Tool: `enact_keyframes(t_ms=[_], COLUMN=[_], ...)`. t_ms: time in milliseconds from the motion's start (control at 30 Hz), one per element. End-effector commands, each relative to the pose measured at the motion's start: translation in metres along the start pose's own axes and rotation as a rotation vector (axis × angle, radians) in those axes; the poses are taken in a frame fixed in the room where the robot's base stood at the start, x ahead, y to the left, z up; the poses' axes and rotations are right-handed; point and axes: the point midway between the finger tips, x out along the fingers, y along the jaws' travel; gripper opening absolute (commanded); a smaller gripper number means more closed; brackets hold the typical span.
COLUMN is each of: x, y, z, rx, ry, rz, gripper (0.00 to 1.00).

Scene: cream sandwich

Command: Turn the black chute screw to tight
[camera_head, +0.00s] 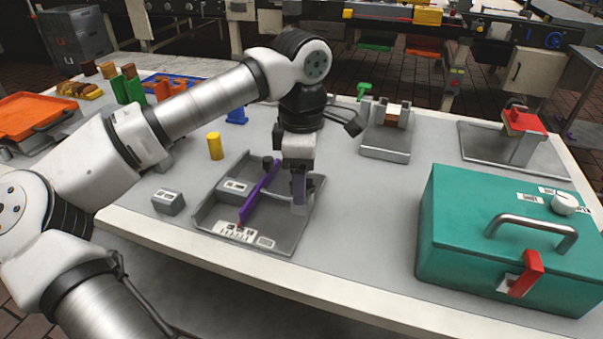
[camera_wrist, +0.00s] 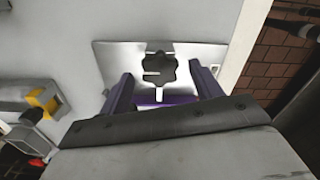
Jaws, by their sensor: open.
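The black chute screw (camera_head: 268,162) is a small dark knob at the far end of the purple bar (camera_head: 259,192) on the grey chute tray (camera_head: 285,238). In the wrist view a lobed black knob (camera_wrist: 160,69) stands over a grey plate, with pale marks beside it. My gripper (camera_head: 299,198) points down over the tray's right side, to the right of the purple bar. In the wrist view my gripper's two purple-grey fingers (camera_wrist: 162,76) are spread, with the knob seen between them. I see no contact with the knob, but its depth is hard to judge.
A labelled grey block (camera_head: 168,201) is left of the tray and a yellow cylinder (camera_head: 215,146) is behind it. A teal box (camera_head: 470,235) with a handle and red latch stands at the right. A grey fixture (camera_head: 386,152) stands behind. The tabletop between tray and box is clear.

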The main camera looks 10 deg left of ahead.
Motion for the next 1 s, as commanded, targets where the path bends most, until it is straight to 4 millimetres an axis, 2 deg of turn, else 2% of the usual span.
enact_keyframes(t_ms=[133, 233, 500, 700, 833, 1000], x=[-0.007, -0.02, -0.082, -0.12, -0.133, -0.139], y=[0.001, 0.001, 0.001, 0.0, 0.0, 0.0], z=[0.0, 0.0, 0.0, 0.001, 0.0, 0.0], rx=[-0.001, -0.002, -0.001, 0.0, 0.0, 0.001], ry=[0.0, 0.002, 0.0, 0.0, -0.001, 0.001], rz=[0.001, 0.002, 0.003, 0.001, 0.001, 0.0], gripper=[0.64, 0.64, 0.64, 0.64, 0.64, 0.64])
